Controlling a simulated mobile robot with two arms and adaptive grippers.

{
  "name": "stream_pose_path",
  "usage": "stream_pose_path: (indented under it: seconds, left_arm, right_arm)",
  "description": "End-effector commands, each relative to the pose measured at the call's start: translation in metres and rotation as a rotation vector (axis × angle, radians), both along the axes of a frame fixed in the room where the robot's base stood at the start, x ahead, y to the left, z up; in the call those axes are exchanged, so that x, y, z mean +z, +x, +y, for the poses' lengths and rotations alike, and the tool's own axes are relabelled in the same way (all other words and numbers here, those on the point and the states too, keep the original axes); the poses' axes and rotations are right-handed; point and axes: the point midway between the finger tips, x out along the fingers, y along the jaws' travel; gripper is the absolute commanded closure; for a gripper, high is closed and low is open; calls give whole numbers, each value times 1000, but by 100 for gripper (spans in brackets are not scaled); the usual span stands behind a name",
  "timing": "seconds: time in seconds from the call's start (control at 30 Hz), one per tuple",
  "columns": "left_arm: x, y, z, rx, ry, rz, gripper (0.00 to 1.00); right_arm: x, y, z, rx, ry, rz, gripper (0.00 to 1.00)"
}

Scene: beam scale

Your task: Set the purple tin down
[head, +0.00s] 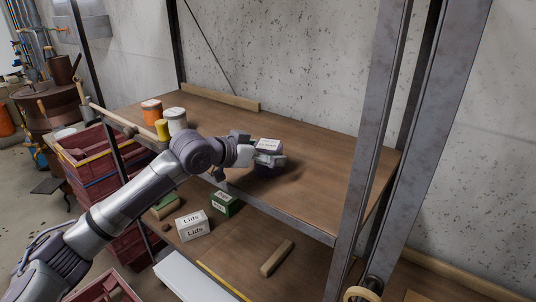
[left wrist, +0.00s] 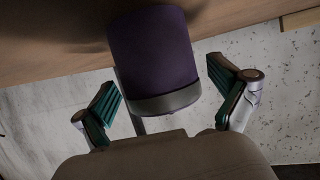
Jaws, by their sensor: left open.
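The purple tin (left wrist: 152,45) is a short cylinder with a grey band at one end. In the left wrist view it sits between the spread fingers of my left gripper (left wrist: 164,72), with a gap visible on each side. In the head view the tin (head: 264,171) is on the brown upper shelf board (head: 325,165), mostly hidden behind my left gripper (head: 270,158). The gripper is open around the tin. Its contact with the board is hard to make out. My right gripper is not in view.
An orange-and-white tin (head: 151,112), a yellow tin (head: 162,130) and a white tin (head: 176,121) stand at the shelf's left end. A metal upright (head: 365,150) rises at right. Lids boxes (head: 192,226) are on the lower shelf. The upper board's right part is clear.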

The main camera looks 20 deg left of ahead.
Motion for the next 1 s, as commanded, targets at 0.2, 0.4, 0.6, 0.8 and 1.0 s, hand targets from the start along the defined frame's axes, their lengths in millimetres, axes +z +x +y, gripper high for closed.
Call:
stream_pose_path:
  seconds: [0.2,0.4,0.6,0.8,1.0]
  left_arm:
    - [12,-35,23,3,5,-2,3]
    - [28,-68,41,2,5,1,3]
    - [39,-86,52,2,2,2,3]
    - [42,-90,54,1,1,3,3]
    - [42,-90,54,1,1,3,3]
  right_arm:
    - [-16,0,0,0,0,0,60]
    - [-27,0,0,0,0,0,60]
    - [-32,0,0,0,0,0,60]
    - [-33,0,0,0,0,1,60]
    - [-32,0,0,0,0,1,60]
